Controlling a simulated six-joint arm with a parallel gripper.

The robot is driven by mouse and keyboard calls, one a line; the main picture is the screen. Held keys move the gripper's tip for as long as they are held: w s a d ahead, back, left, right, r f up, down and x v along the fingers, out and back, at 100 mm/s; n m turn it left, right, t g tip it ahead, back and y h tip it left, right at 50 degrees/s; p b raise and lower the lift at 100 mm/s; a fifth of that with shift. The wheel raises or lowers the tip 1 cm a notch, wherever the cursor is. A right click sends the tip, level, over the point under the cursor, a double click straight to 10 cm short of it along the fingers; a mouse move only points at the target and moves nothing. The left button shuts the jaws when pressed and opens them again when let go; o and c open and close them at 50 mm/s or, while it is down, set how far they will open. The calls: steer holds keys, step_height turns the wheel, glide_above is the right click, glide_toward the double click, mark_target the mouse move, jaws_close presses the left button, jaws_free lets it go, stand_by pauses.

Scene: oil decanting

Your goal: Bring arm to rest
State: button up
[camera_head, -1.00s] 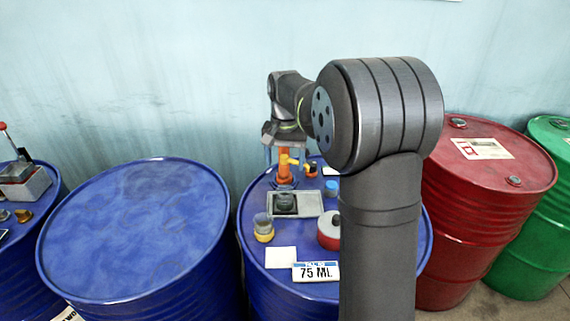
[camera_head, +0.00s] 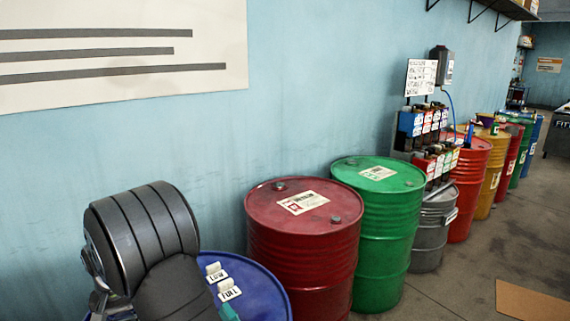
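The large dark grey joint of my arm stands at the lower left, in front of a blue drum (camera_head: 268,296). A few small grey metal parts show at the joint's left edge, low in the picture. I cannot tell what they belong to. My gripper's fingers do not show, being outside the picture or hidden behind the arm. The blue drum's top is partly covered by my arm, and small cards reading LOW and FULL stand on it.
A red drum (camera_head: 305,245) and a green drum (camera_head: 385,230) stand to the right. Beyond are a grey drum (camera_head: 433,235), a rack of small containers (camera_head: 425,135) and more coloured drums. A brown mat (camera_head: 535,303) lies on the floor (camera_head: 460,285), which is open at right.

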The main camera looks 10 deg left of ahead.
steer(key=shift+r, duration=1.85)
